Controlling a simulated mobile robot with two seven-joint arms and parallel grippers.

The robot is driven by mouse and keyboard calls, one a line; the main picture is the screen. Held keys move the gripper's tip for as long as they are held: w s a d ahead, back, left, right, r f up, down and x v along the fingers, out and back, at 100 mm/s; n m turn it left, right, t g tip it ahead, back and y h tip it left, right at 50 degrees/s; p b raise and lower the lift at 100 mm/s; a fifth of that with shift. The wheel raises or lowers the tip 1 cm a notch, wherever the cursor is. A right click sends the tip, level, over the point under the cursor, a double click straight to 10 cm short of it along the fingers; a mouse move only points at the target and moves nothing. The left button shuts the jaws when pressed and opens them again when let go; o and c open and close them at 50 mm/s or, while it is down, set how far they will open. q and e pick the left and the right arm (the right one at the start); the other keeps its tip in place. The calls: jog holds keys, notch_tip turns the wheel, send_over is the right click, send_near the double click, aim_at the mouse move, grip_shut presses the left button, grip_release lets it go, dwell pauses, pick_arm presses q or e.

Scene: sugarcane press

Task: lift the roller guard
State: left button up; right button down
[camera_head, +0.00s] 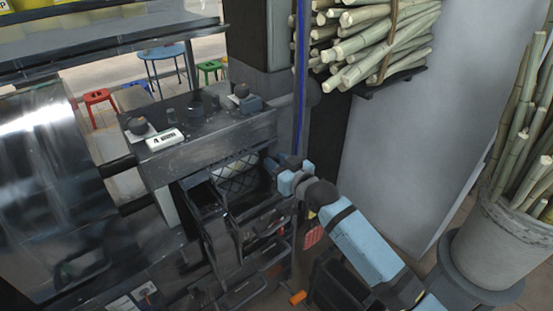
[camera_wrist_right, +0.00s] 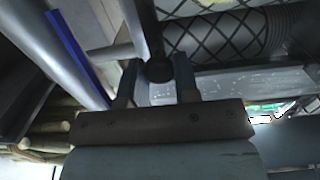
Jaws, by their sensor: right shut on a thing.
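The roller guard (camera_head: 238,182) is a dark-framed panel with diamond mesh, set in the front of the press below its top deck. Its mesh also shows in the right wrist view (camera_wrist_right: 215,35), with a ribbed roller behind it. My right gripper (camera_head: 276,168) is at the right end of the guard. In the right wrist view my right gripper (camera_wrist_right: 157,80) has its fingers either side of a dark round knob (camera_wrist_right: 158,70) on a metal bar, shut on it. How the knob joins the guard is not clear. My left gripper is not in view.
The press deck (camera_head: 205,135) carries a small white display box (camera_head: 164,139) and dark knobs. A post with a blue strip (camera_head: 299,80) stands close to my right gripper. Cane bundles (camera_head: 375,40) lie on a shelf behind; a cane bucket (camera_head: 500,245) stands right.

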jog(key=shift+s+r+g+p, duration=0.1)
jog(key=shift+r+g+p, duration=0.2)
jog(key=shift+r+p, duration=0.35)
jog(key=shift+d+h+p, duration=0.1)
jog(key=shift+h+p, duration=0.2)
jog(key=shift+p, duration=0.7)
jog(key=shift+s+r+g+p, duration=0.15)
jog(key=shift+r+g+p, duration=0.2)
jog(key=shift+p, duration=0.75)
jog(key=g+h+p, duration=0.1)
jog(key=p, duration=0.3)
jog(key=shift+s+d+r, duration=0.15)
pick_arm(q)
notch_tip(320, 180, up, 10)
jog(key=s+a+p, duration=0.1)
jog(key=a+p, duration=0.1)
jog(key=p, duration=0.7)
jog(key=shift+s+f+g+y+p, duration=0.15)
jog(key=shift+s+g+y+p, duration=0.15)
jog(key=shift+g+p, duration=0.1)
pick_arm(e)
jog(key=shift+s+d+r+g+h, duration=0.2)
jog(key=shift+g+h, duration=0.35)
jog(key=shift+g, duration=0.3)
jog(key=shift+s+d+r+g+h, duration=0.1)
jog(key=shift+s+g+h, duration=0.05)
jog(key=shift+g+h, duration=0.55)
jog(key=shift+f, duration=0.1)
jog(key=c, duration=0.9)
grip_release()
